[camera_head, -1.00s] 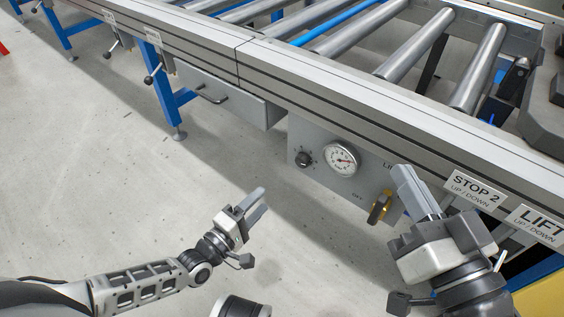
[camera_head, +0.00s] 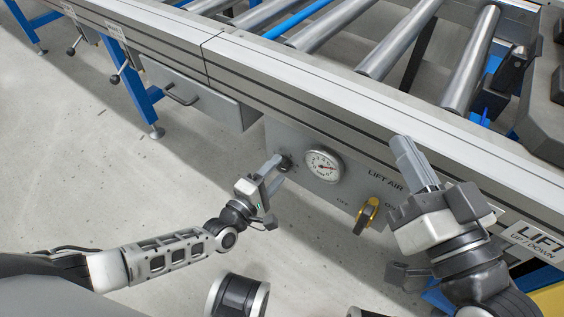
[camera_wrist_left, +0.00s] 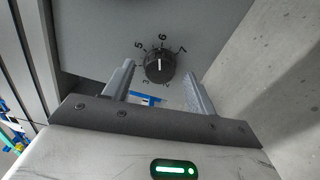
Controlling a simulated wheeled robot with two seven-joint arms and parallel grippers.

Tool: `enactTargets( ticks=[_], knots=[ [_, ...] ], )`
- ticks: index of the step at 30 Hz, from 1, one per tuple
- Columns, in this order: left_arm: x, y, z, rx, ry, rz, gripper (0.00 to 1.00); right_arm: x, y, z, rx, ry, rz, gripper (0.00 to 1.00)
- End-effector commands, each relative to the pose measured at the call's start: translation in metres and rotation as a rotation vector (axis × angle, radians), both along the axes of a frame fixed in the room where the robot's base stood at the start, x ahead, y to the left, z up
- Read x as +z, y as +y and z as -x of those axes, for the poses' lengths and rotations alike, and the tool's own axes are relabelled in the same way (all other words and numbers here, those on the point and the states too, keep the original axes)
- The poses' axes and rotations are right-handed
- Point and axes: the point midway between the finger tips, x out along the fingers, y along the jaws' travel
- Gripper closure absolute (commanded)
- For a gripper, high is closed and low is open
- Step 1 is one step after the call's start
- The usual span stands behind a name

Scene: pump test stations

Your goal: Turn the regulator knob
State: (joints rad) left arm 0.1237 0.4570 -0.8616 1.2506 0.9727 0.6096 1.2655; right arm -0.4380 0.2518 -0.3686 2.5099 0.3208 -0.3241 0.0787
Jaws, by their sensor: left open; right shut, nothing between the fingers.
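The black regulator knob (camera_wrist_left: 159,67) sits on a grey panel in the left wrist view, with numbers around it and its white pointer line near 6. In the head view the knob (camera_head: 284,164) is partly hidden by my left gripper (camera_head: 273,172). My left gripper (camera_wrist_left: 158,88) is open, its two fingers spread to either side of the knob; I cannot tell whether they touch it. My right gripper (camera_head: 413,162) is shut and empty, in front of the conveyor rail to the right of the panel.
A round pressure gauge (camera_head: 324,166) is right of the knob. A yellow lift air valve handle (camera_head: 367,212) is below and right of it. A drawer (camera_head: 190,92) hangs under the rail on the left. The floor (camera_head: 110,190) at left is clear.

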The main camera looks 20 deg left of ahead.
Motion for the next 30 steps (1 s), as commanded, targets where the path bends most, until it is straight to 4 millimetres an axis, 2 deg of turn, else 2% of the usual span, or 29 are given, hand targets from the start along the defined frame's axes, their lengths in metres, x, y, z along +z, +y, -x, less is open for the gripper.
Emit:
enactTargets(
  ticks=[12, 13, 17, 18, 25, 30],
  knots=[
    [-0.0001, -0.0018, -0.0034, 0.003, 0.0, -0.001, 0.44, 0.0011, 0.0002, -0.0002, 0.0, -0.007, 0.001, 1.0],
    [-0.0001, -0.0018, -0.0034, 0.003, 0.0, -0.001, 0.49, 0.0011, 0.0002, -0.0002, 0.001, -0.007, 0.001, 1.0],
    [0.0, -0.0018, -0.0034, 0.003, 0.0, -0.001, 0.85, 0.0012, 0.0002, -0.0001, 0.001, -0.007, 0.001, 1.0],
    [0.0, -0.0018, -0.0034, 0.003, 0.0, -0.001, 0.88, 0.0012, 0.0002, -0.0001, 0.001, -0.007, 0.001, 1.0],
    [0.0001, -0.002, -0.0028, 0.004, -0.029, -0.087, 0.88, 0.0024, 0.0011, 0.0004, 0.007, 0.006, -0.006, 1.0],
    [-0.0002, -0.0019, -0.0033, 0.003, -0.043, -0.122, 0.88, -0.0056, 0.0013, 0.0034, 0.009, 0.038, -0.007, 1.0]
  ],
)
